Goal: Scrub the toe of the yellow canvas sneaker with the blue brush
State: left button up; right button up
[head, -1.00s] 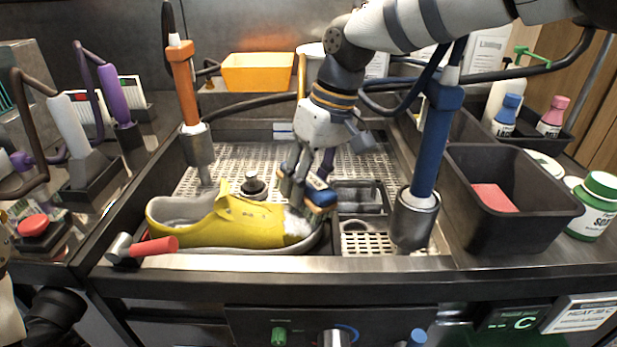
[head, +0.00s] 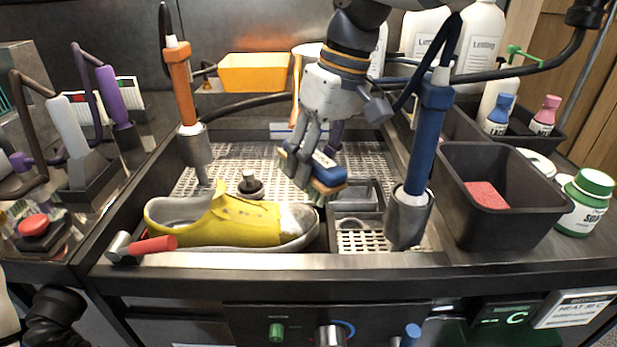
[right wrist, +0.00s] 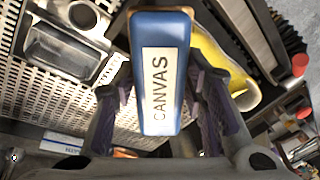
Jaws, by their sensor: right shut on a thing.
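The yellow canvas sneaker (head: 232,222) lies on its side of the sink near the front edge, its whitish toe (head: 297,222) pointing right. The toe looks pale, as if covered in foam or a white cap; I cannot tell which. My right gripper (head: 308,168) is shut on the blue brush (head: 326,168), which has a wooden body and bristles facing down. In the right wrist view the brush (right wrist: 158,75) shows a "CANVAS" label between the fingers. The brush is above and behind the toe, apart from it. The sneaker (right wrist: 238,80) shows partly there. My left gripper is not in view.
An orange-handled sprayer (head: 182,85) stands at the sink's left and a blue one (head: 428,140) at its right. A black bin (head: 510,215) holds a red sponge (head: 486,195). A red-handled lever (head: 155,245) sits at the front edge. A small metal tray (head: 358,195) lies right of the brush.

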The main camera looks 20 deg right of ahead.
jog(key=shift+r, duration=0.3)
jog(key=shift+d+r, duration=0.1)
jog(key=shift+v, duration=1.4)
jog(key=shift+x, duration=3.7)
jog(key=shift+f, duration=0.85)
jog(key=shift+w, duration=0.1)
